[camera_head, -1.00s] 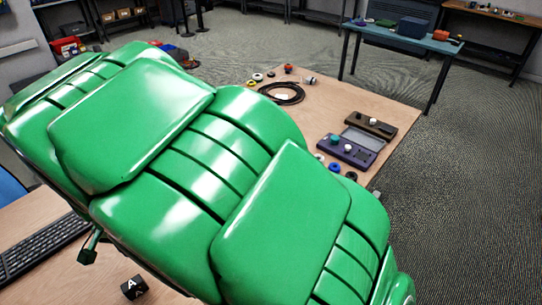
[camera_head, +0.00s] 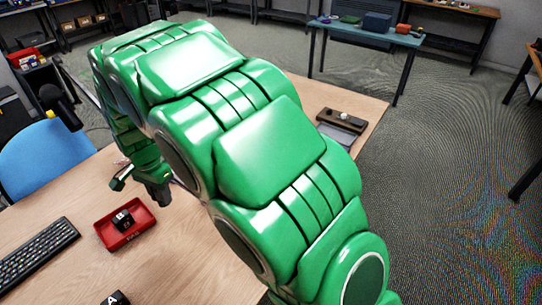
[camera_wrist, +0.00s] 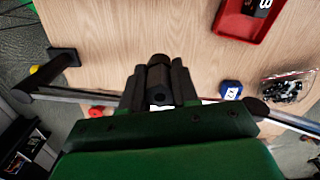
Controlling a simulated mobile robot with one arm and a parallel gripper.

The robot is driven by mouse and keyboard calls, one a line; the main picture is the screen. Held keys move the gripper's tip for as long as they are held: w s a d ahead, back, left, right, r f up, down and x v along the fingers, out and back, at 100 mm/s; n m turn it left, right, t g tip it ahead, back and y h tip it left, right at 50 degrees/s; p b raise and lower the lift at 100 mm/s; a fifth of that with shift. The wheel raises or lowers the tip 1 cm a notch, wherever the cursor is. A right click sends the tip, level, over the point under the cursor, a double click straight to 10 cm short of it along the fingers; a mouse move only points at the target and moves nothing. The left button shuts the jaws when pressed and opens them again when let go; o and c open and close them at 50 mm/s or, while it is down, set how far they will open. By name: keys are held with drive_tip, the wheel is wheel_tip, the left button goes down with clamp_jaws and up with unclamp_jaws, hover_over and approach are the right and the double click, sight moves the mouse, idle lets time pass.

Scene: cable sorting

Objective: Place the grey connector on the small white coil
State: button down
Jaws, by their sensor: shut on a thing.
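In the wrist view my gripper (camera_wrist: 160,88) is shut on a dark grey cylindrical piece, taken to be the grey connector (camera_wrist: 159,60), whose end sticks out between the fingers above the wooden table. In the head view the gripper end (camera_head: 152,185) hangs below my green arm near the red tray; the held piece cannot be made out there. I cannot make out the small white coil in either current view; my arm hides much of the table. A white patch beside the fingers in the wrist view is mostly covered and cannot be identified.
A red tray (camera_head: 106,237) holds a black lettered cube (camera_head: 123,219). A keyboard (camera_head: 38,250) lies left of it. A brown block with knobs (camera_head: 341,119) is at the far right.

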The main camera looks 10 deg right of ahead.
drive_tip(key=w+d+m, duration=0.3)
drive_tip(key=w+d, duration=0.5)
drive_tip(key=d, duration=0.3)
drive_tip(key=w+d+m, duration=0.4)
drive_tip(key=w+d, duration=0.3)
drive_tip(key=d, duration=0.4)
drive_tip(key=w+d+m, duration=0.2)
drive_tip(key=d, duration=0.9)
drive_tip(key=w+d+m, duration=0.2)
drive_tip(key=d+m, duration=0.1)
drive_tip(key=d, duration=0.8)
drive_tip(key=shift+w+d+f, duration=0.3)
drive_tip(key=shift+w+f, duration=2)
drive_tip(key=shift+f, duration=0.2)
drive_tip(key=shift+w+d+f, duration=0.25)
drive_tip(key=shift+w+f, duration=2)
drive_tip(key=shift+f, duration=0.3)
drive_tip(key=shift+w+d+f, duration=0.3)
drive_tip(key=shift+w+f, duration=2)
drive_tip(key=shift+f, duration=1.75)
drive_tip(key=shift+f, duration=0.2)
